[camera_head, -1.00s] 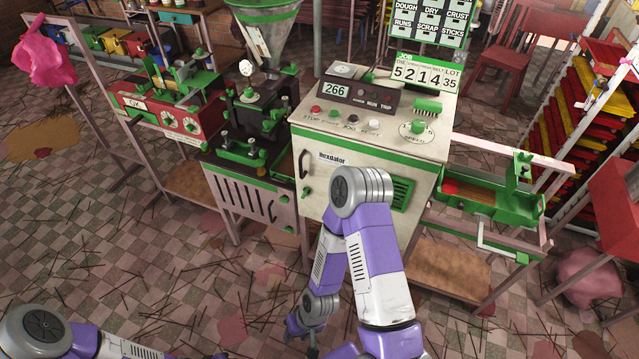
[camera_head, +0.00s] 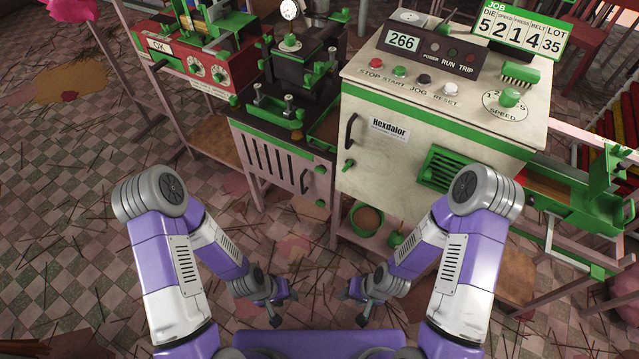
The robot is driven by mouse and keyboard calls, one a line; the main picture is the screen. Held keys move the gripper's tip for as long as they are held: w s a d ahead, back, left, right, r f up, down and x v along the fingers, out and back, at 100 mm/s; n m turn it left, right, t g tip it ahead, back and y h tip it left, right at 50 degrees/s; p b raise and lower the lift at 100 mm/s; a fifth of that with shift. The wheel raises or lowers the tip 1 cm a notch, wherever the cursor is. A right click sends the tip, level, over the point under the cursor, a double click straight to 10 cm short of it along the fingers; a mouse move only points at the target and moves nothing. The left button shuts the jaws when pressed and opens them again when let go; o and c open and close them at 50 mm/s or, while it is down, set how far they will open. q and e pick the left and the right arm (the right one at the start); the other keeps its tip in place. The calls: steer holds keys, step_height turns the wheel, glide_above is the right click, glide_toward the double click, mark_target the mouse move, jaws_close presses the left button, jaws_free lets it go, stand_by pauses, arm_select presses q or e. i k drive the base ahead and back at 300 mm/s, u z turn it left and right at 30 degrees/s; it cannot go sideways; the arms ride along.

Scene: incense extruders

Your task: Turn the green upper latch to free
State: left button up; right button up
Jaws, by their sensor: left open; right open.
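The green upper latch (camera_head: 320,170) looks like a small green knob at the upper right edge of the slotted door (camera_head: 272,165) on the dark machine's base. A second small green latch (camera_head: 320,203) sits below it on the same edge. The upper latch is too small to tell which way it is turned. My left gripper (camera_head: 283,307) is open and empty, low in the picture, in front of the door and apart from it. My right gripper (camera_head: 354,308) is open and empty, low and to the right of the left one.
The cream Hexdalor cabinet (camera_head: 385,165) stands right of the door, with a black handle (camera_head: 351,131) near it. A red machine (camera_head: 180,65) is at left. The floor in front is open, strewn with thin sticks.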

mark_target(321, 169)
steer(key=z, duration=0.55)
steer(key=k, duration=1.3)
steer(key=u, duration=0.15)
steer(key=i, duration=0.55)
steer(key=u, duration=0.7)
steer(key=i, duration=0.9)
steer(key=z, duration=0.15)
